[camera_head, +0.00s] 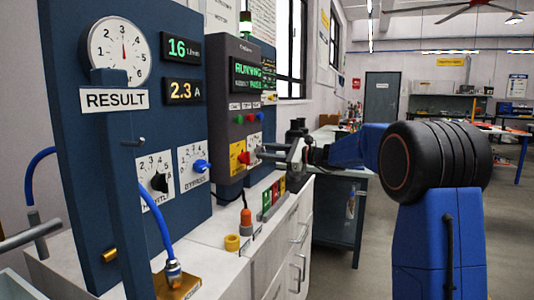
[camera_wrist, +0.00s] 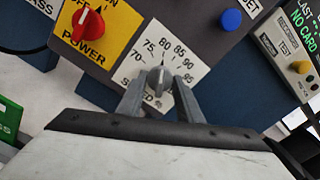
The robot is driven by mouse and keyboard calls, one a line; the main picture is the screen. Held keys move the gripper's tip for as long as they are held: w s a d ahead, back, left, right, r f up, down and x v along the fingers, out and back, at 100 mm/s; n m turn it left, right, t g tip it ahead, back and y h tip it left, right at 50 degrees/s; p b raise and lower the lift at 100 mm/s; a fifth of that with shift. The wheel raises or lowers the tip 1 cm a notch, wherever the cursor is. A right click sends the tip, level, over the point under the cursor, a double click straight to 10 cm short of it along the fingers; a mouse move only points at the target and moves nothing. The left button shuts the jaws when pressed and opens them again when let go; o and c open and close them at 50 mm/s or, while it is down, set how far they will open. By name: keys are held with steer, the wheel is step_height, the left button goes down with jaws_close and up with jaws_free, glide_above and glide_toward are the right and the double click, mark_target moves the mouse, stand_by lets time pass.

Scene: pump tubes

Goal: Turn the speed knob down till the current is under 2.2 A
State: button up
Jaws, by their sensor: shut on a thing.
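The grey speed knob (camera_wrist: 159,78) sits on a white dial plate (camera_wrist: 184,68) marked from 70 to 95. Its pointer looks to be near 80. My gripper (camera_wrist: 160,88) has one finger on each side of the knob and is shut on it. In the head view my gripper (camera_head: 263,153) reaches in from the right to the grey control box (camera_head: 226,113), and its fingers hide most of the knob. The current readout (camera_head: 182,92) shows 2.3 A in yellow digits.
A red power knob (camera_wrist: 88,24) on a yellow plate lies left of the speed dial, and a blue button (camera_wrist: 231,19) lies right. The flow readout (camera_head: 182,48) shows 16. The box's screen (camera_head: 247,75) reads RUNNING.

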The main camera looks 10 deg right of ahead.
steer(key=shift+n, duration=2.7)
steer(key=shift+f, duration=0.1)
steer(key=o, duration=1)
steer(key=shift+o, duration=0.2)
steer(key=shift+d, duration=0.1)
steer(key=v, duration=1.7)
steer(key=shift+s, duration=0.15)
steer(key=shift+d, duration=0.1)
